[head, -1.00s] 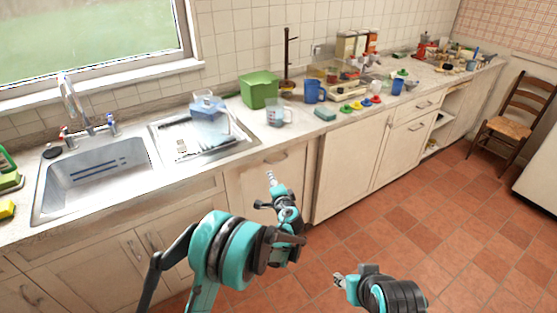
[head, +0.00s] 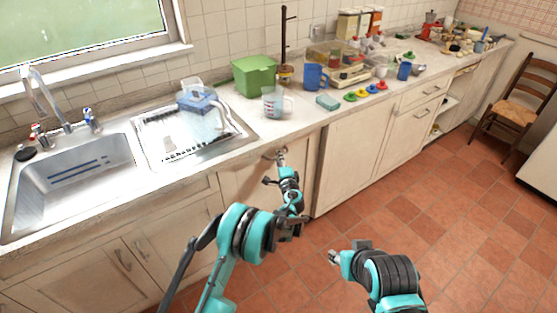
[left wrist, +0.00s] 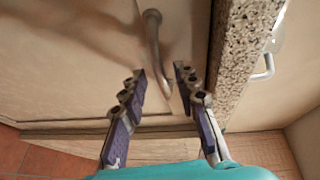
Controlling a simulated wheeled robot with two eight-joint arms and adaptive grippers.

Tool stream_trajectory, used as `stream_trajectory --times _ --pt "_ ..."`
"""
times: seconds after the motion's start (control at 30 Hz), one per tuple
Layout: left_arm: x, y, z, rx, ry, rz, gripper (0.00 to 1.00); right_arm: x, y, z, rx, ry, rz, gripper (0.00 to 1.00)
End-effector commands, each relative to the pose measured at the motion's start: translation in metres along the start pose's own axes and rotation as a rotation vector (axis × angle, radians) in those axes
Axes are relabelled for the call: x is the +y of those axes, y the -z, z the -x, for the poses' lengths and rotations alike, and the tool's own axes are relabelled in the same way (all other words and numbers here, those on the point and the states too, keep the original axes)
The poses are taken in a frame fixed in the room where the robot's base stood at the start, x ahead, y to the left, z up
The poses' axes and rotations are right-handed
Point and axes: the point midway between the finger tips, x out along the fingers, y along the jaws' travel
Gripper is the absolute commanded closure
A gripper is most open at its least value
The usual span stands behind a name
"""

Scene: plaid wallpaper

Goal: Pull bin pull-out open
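The bin pull-out is the cream panel (head: 240,182) under the counter, right of the sink doors; it looks shut. Its metal bar handle (left wrist: 154,45) shows in the left wrist view, and the gripper largely covers it in the head view. My left gripper (head: 281,154) is at the top of this panel, by the handle. In the left wrist view its two purple-padded fingers (left wrist: 160,78) are apart, with the handle's lower end between and just beyond the tips. No grip on it shows. My right gripper (head: 333,258) is low over the floor, away from the cabinets.
The counter edge (left wrist: 243,55) runs close beside the left fingers. Above are a measuring jug (head: 273,103), a green bin (head: 254,76) and a dish drainer (head: 185,138). A chair (head: 522,100) stands far right. The tiled floor (head: 400,215) before the cabinets is clear.

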Motion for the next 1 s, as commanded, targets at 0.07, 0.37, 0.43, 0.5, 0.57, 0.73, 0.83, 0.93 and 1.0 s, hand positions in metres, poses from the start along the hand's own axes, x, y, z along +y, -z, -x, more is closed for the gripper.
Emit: stream_trajectory --times 0.07,0.37,0.43,0.5,0.57,0.73,0.83,0.93,1.0 --pt "0.0011 -0.0005 -0.0085 -0.001 0.0 0.0 0.7 0.0 -0.0023 -0.0033 0.0 0.0 0.0 0.6" --pt "-0.0008 -0.0004 -0.0149 0.0 0.0 0.0 0.7 0.0 -0.0025 -0.0038 0.0 0.0 0.0 0.6" --pt "-0.0008 -0.0004 -0.0148 0.0 0.0 0.0 0.72 0.0 -0.0025 -0.0037 0.0 0.0 0.0 0.6" --pt "-0.0008 -0.0004 -0.0147 0.0 0.0 0.0 0.91 0.0 -0.0025 -0.0037 0.0 0.0 0.0 0.6" --pt "-0.0008 -0.0004 -0.0146 0.0 0.0 0.0 1.0 0.0 -0.0025 -0.0037 0.0 0.0 0.0 0.6" --pt "-0.0007 -0.0003 -0.0145 0.0 0.0 0.0 1.0 0.0 -0.0026 -0.0038 0.0 0.0 0.0 0.6" --pt "-0.0005 0.0 -0.014 0.0 0.0 0.0 1.0 0.0 -0.0026 -0.0038 0.0 0.0 0.0 0.6" --pt "-0.0001 0.001 -0.0118 0.0 -0.001 0.001 1.0 0.0 -0.0026 -0.0038 0.0 0.0 0.0 0.6" --pt "0.0004 0.0025 -0.0088 0.001 -0.001 0.001 1.0 0.0 -0.0026 -0.0038 0.0 0.0 0.0 0.6"
